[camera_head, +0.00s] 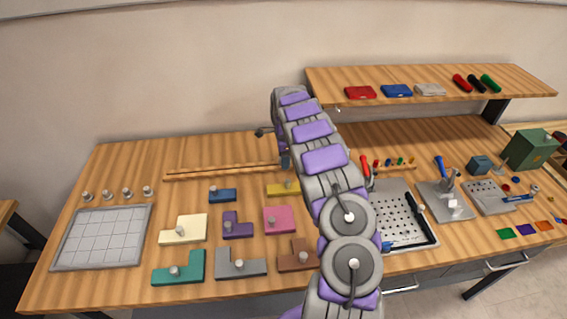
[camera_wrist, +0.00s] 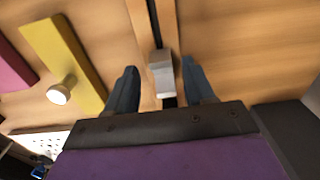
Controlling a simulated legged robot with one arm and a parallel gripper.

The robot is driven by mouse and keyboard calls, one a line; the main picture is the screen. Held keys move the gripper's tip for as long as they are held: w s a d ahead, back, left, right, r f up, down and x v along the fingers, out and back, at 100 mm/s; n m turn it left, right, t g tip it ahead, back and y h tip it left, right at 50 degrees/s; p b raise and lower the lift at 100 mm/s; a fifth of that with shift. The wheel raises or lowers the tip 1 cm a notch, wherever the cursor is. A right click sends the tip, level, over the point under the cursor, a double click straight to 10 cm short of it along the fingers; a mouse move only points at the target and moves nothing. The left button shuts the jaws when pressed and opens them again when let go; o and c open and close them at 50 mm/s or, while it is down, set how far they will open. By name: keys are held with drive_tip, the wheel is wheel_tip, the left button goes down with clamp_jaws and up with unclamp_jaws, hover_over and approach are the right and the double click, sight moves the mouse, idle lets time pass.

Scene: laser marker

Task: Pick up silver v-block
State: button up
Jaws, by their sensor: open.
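In the wrist view a small silver-grey block (camera_wrist: 162,78), which looks like the silver v-block, sits over a dark slot between wooden strips. My gripper (camera_wrist: 159,64) is open, with one blue-grey finger on each side of the block. Gaps show between both fingers and the block. In the head view my gripper (camera_head: 285,161) is mostly hidden by my arm and is low over the wooden rail (camera_head: 215,172) at the back of the bench. The block is hidden there.
A yellow piece with a knob (camera_wrist: 65,60) lies left of my gripper, with a pink piece (camera_wrist: 12,65) beyond. Coloured knobbed blocks and a grey grid tray (camera_head: 100,238) are on the bench (camera_head: 130,160). A raised shelf (camera_head: 420,75) stands right of my arm.

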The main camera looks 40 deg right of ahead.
drive_tip(key=shift+d+f, duration=0.2)
drive_tip(key=shift+d, duration=0.55)
drive_tip(key=c, duration=0.7)
drive_tip(key=shift+a, duration=0.25)
drive_tip(key=shift+c, duration=1.4)
drive_tip(key=shift+a+r, duration=0.1)
drive_tip(key=shift+a, duration=0.1)
clamp_jaws()
